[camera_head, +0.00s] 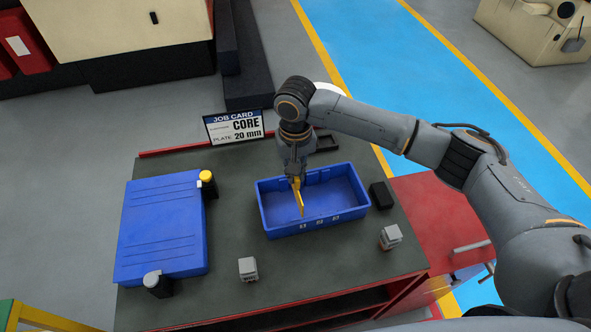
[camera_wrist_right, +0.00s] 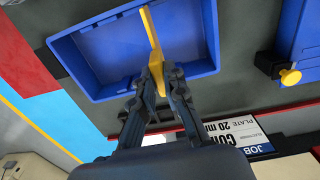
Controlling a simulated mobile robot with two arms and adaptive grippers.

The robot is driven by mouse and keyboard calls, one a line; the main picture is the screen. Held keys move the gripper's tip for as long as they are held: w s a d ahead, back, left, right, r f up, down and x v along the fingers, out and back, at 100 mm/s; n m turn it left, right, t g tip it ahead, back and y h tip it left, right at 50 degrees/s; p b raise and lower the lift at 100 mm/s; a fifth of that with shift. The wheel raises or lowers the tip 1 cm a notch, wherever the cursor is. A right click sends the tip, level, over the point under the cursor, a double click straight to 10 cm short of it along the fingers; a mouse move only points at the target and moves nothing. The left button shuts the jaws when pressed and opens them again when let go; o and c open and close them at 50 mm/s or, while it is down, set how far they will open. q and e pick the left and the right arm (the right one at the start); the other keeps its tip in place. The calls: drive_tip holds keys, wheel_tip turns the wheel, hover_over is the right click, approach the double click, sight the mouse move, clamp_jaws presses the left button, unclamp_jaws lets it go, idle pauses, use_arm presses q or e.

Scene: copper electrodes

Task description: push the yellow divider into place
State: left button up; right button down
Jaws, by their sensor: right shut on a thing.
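The yellow divider (camera_head: 298,196) is a thin upright plate over the blue bin (camera_head: 330,229), reaching down into it between the two long walls. My right gripper (camera_head: 295,178) is above the far wall of the bin, shut on the divider's far end. In the right wrist view the right gripper (camera_wrist_right: 157,75) has its dark fingers around the yellow divider (camera_wrist_right: 152,40), which stretches across the blue bin (camera_wrist_right: 90,62). I cannot tell whether the divider's lower edge touches the bin floor or sits in slots. My left gripper is not in view.
A blue panel (camera_head: 160,230) with a yellow-topped knob (camera_head: 206,178) lies at the left of the table. A small grey block (camera_head: 248,268) stands in front, another grey block (camera_head: 390,237) at right near a black block (camera_head: 381,195). A job card (camera_head: 234,127) stands behind.

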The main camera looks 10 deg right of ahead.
drive_tip(key=shift+f, duration=0.1)
idle(0.3)
drive_tip(key=shift+f+b, duration=0.9)
drive_tip(key=shift+f, duration=2.45)
drive_tip(key=c, duration=1.3)
unclamp_jaws()
drive_tip(key=shift+r, duration=0.1)
drive_tip(key=shift+r, duration=0.15)
wheel_tip(320, 180, up, 12)
drive_tip(key=shift+f, duration=0.15)
